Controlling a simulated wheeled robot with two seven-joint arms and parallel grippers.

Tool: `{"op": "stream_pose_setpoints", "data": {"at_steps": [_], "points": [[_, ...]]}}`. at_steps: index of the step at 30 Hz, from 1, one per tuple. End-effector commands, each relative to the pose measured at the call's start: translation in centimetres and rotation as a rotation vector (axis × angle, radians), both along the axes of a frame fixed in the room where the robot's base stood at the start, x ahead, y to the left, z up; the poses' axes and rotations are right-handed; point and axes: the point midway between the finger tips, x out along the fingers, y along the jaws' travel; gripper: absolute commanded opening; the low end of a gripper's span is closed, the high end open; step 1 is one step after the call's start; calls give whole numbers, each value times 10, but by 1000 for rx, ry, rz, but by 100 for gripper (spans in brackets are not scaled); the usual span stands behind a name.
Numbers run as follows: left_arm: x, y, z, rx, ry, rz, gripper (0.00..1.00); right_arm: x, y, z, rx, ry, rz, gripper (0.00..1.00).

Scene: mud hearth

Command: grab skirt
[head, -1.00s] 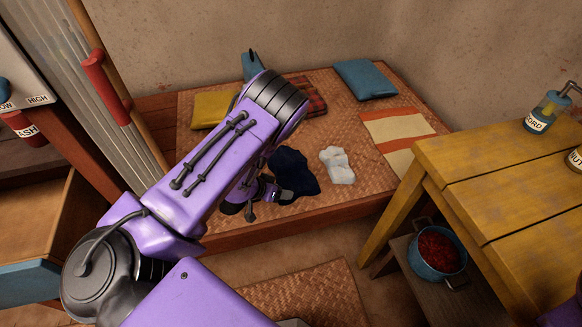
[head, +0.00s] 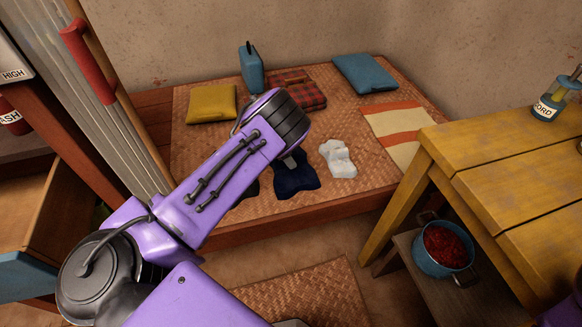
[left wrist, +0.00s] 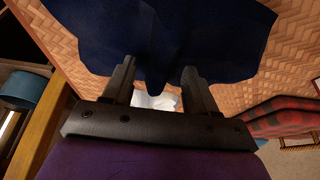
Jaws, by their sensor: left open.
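A dark navy cloth (head: 297,178), which looks like the skirt, lies crumpled on the woven mat in the head view. Its upper part is hidden by my left arm. In the left wrist view the navy cloth (left wrist: 160,30) fills the top, close to the fingertips. My left gripper (left wrist: 158,66) is open, with the cloth's drooping edge showing between its fingers; I cannot tell whether they touch. In the head view this gripper is mostly hidden behind the forearm. My right gripper is not in view.
A white cloth (head: 338,158) lies right of the navy one. A black item (head: 250,190) shows partly behind my arm. Yellow (head: 211,104) and blue (head: 364,74) cushions, a plaid item (head: 299,90) and a blue container (head: 250,68) are farther back. A yellow table (head: 500,170) stands right.

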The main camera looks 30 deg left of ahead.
Motion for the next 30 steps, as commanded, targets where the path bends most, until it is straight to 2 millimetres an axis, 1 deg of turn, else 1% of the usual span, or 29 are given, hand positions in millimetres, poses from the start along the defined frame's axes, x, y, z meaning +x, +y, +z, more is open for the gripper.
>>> {"op": "stream_pose_setpoints", "data": {"at_steps": [1, 2, 8, 9, 11, 12, 14, 24, 26, 28, 30], "points": [[1, -1, -6, -1, 1, 1, 57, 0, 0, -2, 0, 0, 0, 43], [2, -2, -8, -2, 0, 1, 57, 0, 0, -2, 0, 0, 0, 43], [3, -2, -8, -2, 0, 1, 57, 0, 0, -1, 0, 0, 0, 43], [3, -2, -8, -1, 0, 0, 51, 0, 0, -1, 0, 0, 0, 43], [3, -2, -8, -1, 0, 0, 31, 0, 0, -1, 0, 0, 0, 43], [3, -2, -8, -1, 0, 0, 18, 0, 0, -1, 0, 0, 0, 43], [3, -2, -8, -1, 0, 0, 0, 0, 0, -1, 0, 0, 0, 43], [3, -3, -5, -1, -2, -1, 0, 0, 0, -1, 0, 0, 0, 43], [4, -3, 0, 0, -3, -1, 0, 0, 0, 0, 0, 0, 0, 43], [4, -2, 9, 1, -3, -1, 0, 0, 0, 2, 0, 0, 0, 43], [4, -2, 23, 0, -4, -1, 0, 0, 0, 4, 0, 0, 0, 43]]}}
